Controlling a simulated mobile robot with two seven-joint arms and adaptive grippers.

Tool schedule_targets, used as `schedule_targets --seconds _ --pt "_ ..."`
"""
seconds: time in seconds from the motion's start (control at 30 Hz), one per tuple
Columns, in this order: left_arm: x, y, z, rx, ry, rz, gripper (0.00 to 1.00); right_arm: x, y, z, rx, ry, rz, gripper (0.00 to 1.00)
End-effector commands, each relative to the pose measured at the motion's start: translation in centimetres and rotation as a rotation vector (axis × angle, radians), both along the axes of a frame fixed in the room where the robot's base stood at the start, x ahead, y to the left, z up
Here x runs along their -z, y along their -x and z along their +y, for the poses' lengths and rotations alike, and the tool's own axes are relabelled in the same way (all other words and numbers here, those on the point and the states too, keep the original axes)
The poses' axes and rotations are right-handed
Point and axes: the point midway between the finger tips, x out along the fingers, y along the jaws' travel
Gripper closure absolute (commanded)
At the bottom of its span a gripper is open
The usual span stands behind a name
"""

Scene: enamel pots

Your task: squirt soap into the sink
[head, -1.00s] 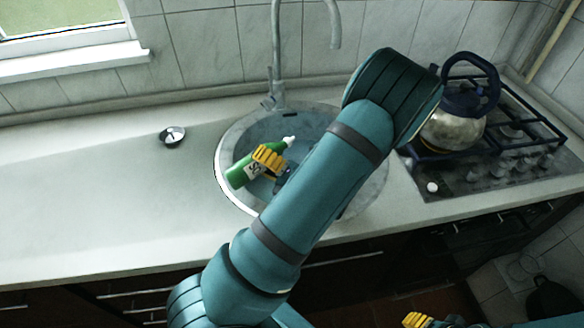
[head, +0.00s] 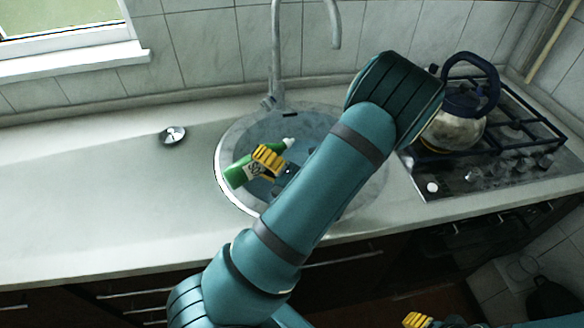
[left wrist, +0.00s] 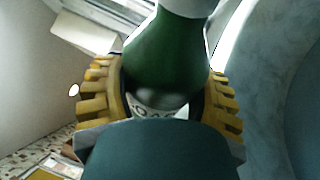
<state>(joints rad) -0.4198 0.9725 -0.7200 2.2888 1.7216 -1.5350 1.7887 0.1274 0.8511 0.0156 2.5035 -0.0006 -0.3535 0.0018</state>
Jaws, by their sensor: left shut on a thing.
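A green soap bottle (head: 236,175) with a white nozzle is held over the round sink (head: 226,138) in the head view. It is tilted, with the nozzle towards the upper right. My left gripper (head: 266,161) is shut around the bottle's middle with its yellow fingers. In the left wrist view the bottle (left wrist: 165,58) sits between both yellow fingers of the left gripper (left wrist: 165,105), and part of its label shows. My left arm hides the right part of the sink. My right gripper (head: 418,320) shows only as a yellow fingertip at the bottom edge, so its opening is unclear.
A tap (head: 276,60) stands behind the sink. A steel kettle (head: 455,130) sits on the gas hob (head: 500,165) at the right. A small metal drain plug (head: 173,135) lies on the counter (head: 100,200), whose left part is otherwise clear.

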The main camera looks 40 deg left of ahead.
Motion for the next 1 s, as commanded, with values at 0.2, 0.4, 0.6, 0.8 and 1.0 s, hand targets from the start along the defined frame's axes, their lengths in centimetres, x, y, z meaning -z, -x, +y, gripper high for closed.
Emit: schedule_targets --seconds 0.2,0.4,0.6,0.8,1.0 --pt "-0.16 0.01 0.01 0.001 -0.004 0.011 0.82 -0.09 0.03 0.00 0.000 0.000 0.001 0.53" --pt "-0.26 0.02 0.01 0.000 -0.007 0.020 0.82 -0.16 0.04 0.01 0.000 0.000 0.001 0.53" --pt "-0.35 0.03 0.01 0.001 -0.009 0.030 0.82 -0.23 0.06 0.01 0.000 0.000 0.001 0.53" --pt "-0.46 0.04 0.01 0.001 -0.011 0.041 0.82 -0.30 0.08 0.01 -0.001 0.000 0.002 0.53" --pt "-0.55 0.04 0.02 0.000 -0.014 0.050 0.82 -0.37 0.08 0.01 -0.001 0.000 0.002 0.53"
